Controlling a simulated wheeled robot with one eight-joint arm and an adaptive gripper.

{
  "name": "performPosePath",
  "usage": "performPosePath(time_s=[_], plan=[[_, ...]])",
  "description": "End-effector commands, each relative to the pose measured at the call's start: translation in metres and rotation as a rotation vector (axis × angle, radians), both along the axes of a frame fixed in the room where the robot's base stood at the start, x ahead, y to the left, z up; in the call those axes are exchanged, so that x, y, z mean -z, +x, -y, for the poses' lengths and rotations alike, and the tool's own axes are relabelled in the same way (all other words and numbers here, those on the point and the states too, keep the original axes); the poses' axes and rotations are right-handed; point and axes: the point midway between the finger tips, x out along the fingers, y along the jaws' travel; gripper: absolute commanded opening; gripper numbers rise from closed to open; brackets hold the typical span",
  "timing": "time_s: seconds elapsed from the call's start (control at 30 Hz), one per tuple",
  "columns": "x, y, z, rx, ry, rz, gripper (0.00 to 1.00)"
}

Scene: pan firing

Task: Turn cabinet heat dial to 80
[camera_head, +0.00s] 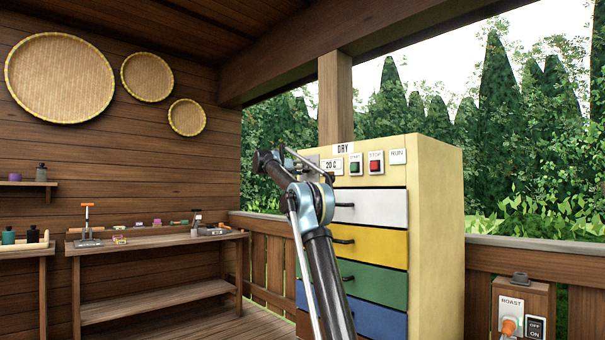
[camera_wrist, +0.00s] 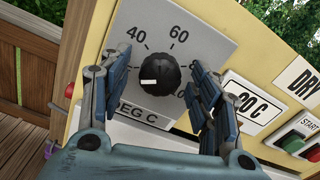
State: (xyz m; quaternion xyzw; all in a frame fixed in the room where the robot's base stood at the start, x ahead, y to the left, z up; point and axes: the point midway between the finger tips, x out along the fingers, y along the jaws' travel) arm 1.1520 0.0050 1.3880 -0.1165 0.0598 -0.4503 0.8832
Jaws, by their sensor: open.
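The black heat dial (camera_wrist: 159,74) sits on a grey plate marked DEG C, with 40 and 60 readable. Another number at the lower right is mostly hidden by a finger. The dial's white pointer mark faces the lower left. My gripper (camera_wrist: 160,62) is open, one finger on each side of the dial; contact cannot be told. The display (camera_wrist: 246,102) beside it reads 20 C. The yellow cabinet (camera_head: 435,200) carries the dial; in the head view my arm hides the dial, and the display (camera_head: 332,165) shows 20 C.
Right of the display are the green START button (camera_head: 355,167), red STOP button (camera_head: 376,167) and RUN label (camera_head: 398,157). Coloured drawers with handles lie below, including a white drawer (camera_head: 380,207). A ROAST switch box (camera_head: 522,310) stands right; a workbench (camera_head: 150,242) stands left.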

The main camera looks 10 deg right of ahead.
Motion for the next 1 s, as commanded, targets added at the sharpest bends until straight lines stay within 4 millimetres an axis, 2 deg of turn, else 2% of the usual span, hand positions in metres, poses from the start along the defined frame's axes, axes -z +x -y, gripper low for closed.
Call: performPosePath(time_s=[0.17,0.47,0.67,1.0], plan=[[-0.0002,0.0066,0.0097,0.000,0.000,0.000,0.57],[0.0000,0.0076,0.0108,0.000,0.000,0.000,0.57],[0.0000,0.0075,0.0106,0.000,0.000,0.000,0.14],[0.0000,0.0077,0.0095,-0.002,0.012,0.016,0.13]])
